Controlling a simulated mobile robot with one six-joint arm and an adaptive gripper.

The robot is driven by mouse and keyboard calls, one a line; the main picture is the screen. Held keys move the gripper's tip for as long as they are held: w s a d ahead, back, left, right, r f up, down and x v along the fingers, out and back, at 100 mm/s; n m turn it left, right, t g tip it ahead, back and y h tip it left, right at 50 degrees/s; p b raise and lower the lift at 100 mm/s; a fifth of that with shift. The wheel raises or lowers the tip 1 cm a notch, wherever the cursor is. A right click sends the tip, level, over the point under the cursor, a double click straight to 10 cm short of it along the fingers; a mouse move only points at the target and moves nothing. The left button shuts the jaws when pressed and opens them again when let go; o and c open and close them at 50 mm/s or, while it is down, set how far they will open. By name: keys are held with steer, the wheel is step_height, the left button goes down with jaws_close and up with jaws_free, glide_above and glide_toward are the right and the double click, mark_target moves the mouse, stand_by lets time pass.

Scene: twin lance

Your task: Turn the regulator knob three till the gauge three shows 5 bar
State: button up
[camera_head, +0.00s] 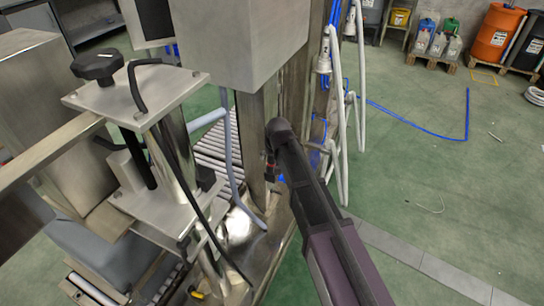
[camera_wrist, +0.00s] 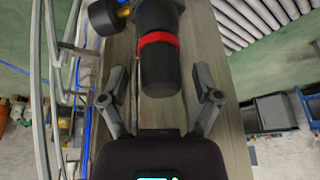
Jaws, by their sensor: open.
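In the wrist view a black cylindrical knob (camera_wrist: 160,72) with a red ring (camera_wrist: 158,39) at its base sticks out toward me from a metal post. It looks like a regulator knob; no number shows on it. My gripper (camera_wrist: 159,70) is open, with one finger on each side of the knob and a visible gap on both sides. A dark round part (camera_wrist: 104,17), possibly the gauge, sits up and left of the knob; no dial or reading shows. In the head view my arm hides most of this spot, and my gripper cannot be made out there.
A steel post (camera_head: 253,150) stands left of my arm, with a roller conveyor (camera_head: 213,150) behind it. A machine with a black star knob (camera_head: 97,65) is at the left. White hoses (camera_head: 336,100) hang close by. Green floor on the right is mostly clear; drums (camera_head: 494,38) stand far back.

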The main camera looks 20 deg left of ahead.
steer(key=shift+n, duration=0.6)
steer(key=shift+n+g+y, duration=0.7)
steer(key=shift+n+g, duration=0.1)
steer(key=shift+n, duration=1.3)
steer(key=n+g, duration=0.1)
steer(key=n, duration=0.1)
steer(key=n+g, duration=0.1)
steer(key=n, duration=0.2)
steer(key=shift+w+y, duration=0.1)
steer(key=shift+y, duration=0.2)
steer(key=p+v, duration=0.2)
steer(key=shift+r, duration=0.35)
steer(key=p+v, duration=1.1)
steer(key=v, duration=0.1)
steer(key=s+d+r+m+h+p, duration=0.2)
steer(key=d+m, duration=0.5)
steer(key=d, duration=1.2)
steer(key=s+r+p, duration=0.1)
steer(key=p, duration=0.1)
steer(key=shift+s+d+p, duration=0.25)
steer(key=shift+d+p, duration=0.05)
steer(key=shift+d, duration=0.1)
